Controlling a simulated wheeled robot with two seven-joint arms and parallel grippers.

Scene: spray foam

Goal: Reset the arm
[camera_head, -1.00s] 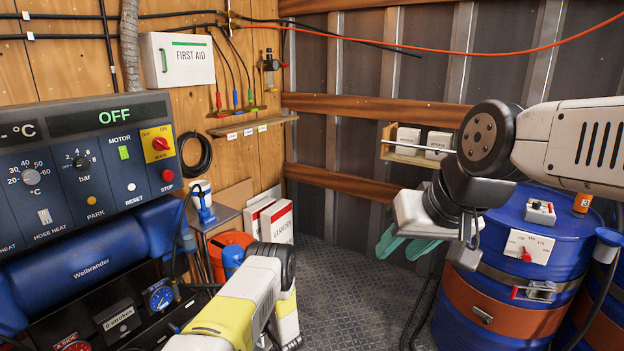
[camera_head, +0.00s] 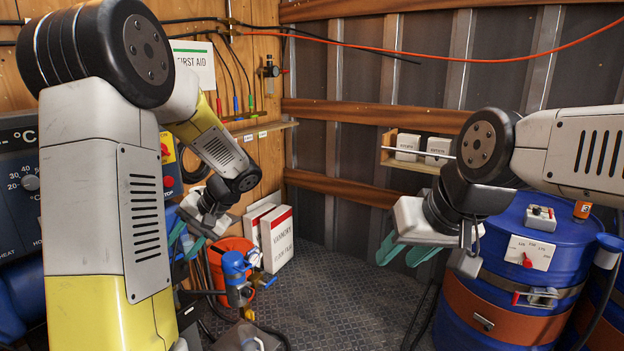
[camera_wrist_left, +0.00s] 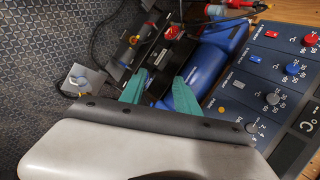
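My left arm comes in large at the left of the head view. My left gripper (camera_head: 185,242) hangs over the area in front of the control panel, left of the red bucket. In the left wrist view its two teal fingers (camera_wrist_left: 160,95) stand apart with nothing between them. My right gripper (camera_head: 404,251) is at the right, in front of the blue drum. Its teal fingers are apart and empty, pointing down and left.
The control panel (camera_wrist_left: 262,92) and blue cylinder (camera_wrist_left: 207,60) lie close to my left gripper. A red bucket (camera_head: 231,262) and white boxes (camera_head: 278,240) stand on the floor. A blue drum (camera_head: 500,268) is at the right.

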